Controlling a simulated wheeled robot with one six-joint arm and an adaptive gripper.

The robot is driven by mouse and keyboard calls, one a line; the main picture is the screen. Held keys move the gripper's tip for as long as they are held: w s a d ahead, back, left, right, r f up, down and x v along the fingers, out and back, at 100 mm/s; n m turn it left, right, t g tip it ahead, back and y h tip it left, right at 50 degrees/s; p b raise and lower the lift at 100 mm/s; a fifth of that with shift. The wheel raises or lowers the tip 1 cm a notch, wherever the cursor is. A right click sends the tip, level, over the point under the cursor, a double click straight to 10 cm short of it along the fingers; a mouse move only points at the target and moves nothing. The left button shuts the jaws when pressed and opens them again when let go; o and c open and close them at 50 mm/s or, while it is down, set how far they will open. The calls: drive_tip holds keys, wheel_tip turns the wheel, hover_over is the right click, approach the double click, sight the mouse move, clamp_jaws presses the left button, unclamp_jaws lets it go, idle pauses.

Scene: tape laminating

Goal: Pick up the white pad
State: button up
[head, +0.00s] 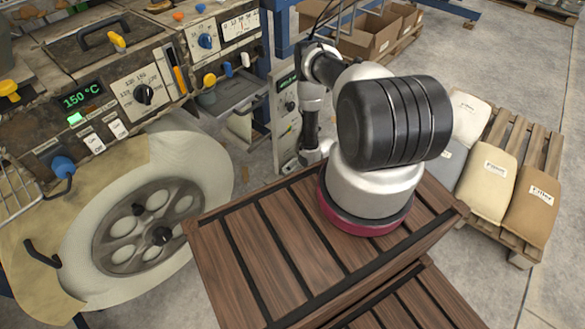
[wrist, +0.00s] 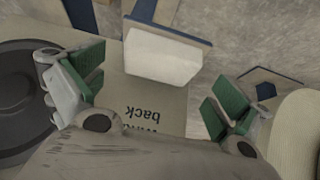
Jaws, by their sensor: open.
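A white pad (wrist: 160,57), a thick rounded block, shows in the wrist view at the upper middle, against a blue-edged plate (wrist: 172,24). My gripper (wrist: 157,92) is open, with its green finger pads wide apart and nothing between them. The pad appears beyond the fingertips, roughly centred between them, and apart from both fingers. In the head view my arm reaches behind the wooden slatted top, and I cannot make out the gripper's fingers or the pad clearly there.
A beige surface with upside-down lettering (wrist: 150,112) lies below the pad in the wrist view. A dark round part (wrist: 22,95) is close at the left finger. In the head view a control panel (head: 140,90) and large roll (head: 150,210) stand left; sacks (head: 488,178) lie on a pallet right.

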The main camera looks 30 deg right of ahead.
drive_tip(key=x, duration=0.3)
drive_tip(key=shift+w+f, duration=0.2)
drive_tip(key=shift+f, duration=0.1)
drive_tip(key=shift+c, duration=0.4)
drive_tip(key=c, duration=0.8)
drive_tip(key=shift+r, duration=0.15)
drive_tip(key=shift+c, duration=0.2)
drive_tip(key=shift+s+r, duration=0.15)
drive_tip(key=shift+r, duration=0.05)
wheel_tip(320, 180, up, 7)
drive_tip(key=shift+f, duration=0.25)
drive_tip(key=s+d, duration=0.3)
drive_tip(key=s, duration=0.6)
drive_tip(key=s+d, duration=0.3)
drive_tip(key=s, duration=0.6)
drive_tip(key=shift+s+d, duration=0.3)
drive_tip(key=shift+d, duration=0.05)
